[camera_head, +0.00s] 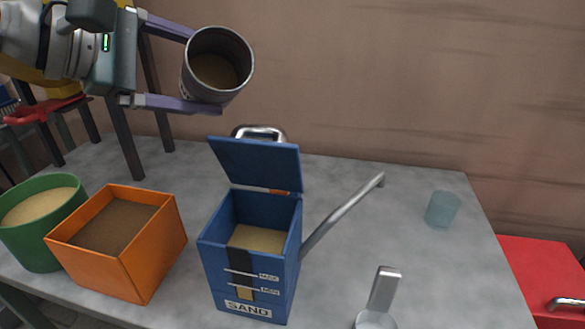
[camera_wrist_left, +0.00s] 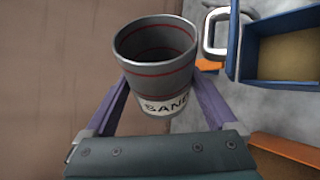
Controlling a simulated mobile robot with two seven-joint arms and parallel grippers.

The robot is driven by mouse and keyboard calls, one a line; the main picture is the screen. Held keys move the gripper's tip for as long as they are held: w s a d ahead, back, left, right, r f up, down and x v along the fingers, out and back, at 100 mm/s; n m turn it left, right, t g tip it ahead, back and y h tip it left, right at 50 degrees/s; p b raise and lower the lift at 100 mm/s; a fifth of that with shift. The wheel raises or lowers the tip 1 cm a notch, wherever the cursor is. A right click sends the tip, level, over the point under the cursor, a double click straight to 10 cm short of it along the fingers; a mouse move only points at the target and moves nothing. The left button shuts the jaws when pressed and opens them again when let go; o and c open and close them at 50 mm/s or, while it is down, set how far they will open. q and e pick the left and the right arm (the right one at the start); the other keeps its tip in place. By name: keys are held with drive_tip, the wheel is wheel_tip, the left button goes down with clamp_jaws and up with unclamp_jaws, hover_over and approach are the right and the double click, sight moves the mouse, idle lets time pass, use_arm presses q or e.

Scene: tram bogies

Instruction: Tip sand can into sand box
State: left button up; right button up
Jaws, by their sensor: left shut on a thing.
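The grey sand can (camera_head: 187,80) is up in the air at the upper left of the head view, its mouth tipped towards the camera and sand inside. My left gripper (camera_head: 203,72) is shut on its sides. In the left wrist view the can (camera_wrist_left: 150,82) has a SAND label and red rings; its sand cannot be made out there. The blue sand box (camera_head: 218,262) stands on the table below and right of the can, lid (camera_head: 255,163) raised. Sand lies inside, and its front window shows sand up to about the MIN line. My right gripper is not in view.
An orange box (camera_head: 150,262) and a green tub (camera_head: 35,249), both with brown or tan contents, stand left of the sand box. A grey lever (camera_head: 340,217) slants up on its right. A metal scoop (camera_head: 383,292) and a bluish cup (camera_head: 442,209) are further right.

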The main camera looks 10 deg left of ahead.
use_arm(q)
drive_tip(key=shift+s+d+f+m+t+y+b, duration=0.15)
drive_tip(key=shift+f+m+t+y+b, duration=0.3)
drive_tip(key=shift+m+t+b, duration=0.35)
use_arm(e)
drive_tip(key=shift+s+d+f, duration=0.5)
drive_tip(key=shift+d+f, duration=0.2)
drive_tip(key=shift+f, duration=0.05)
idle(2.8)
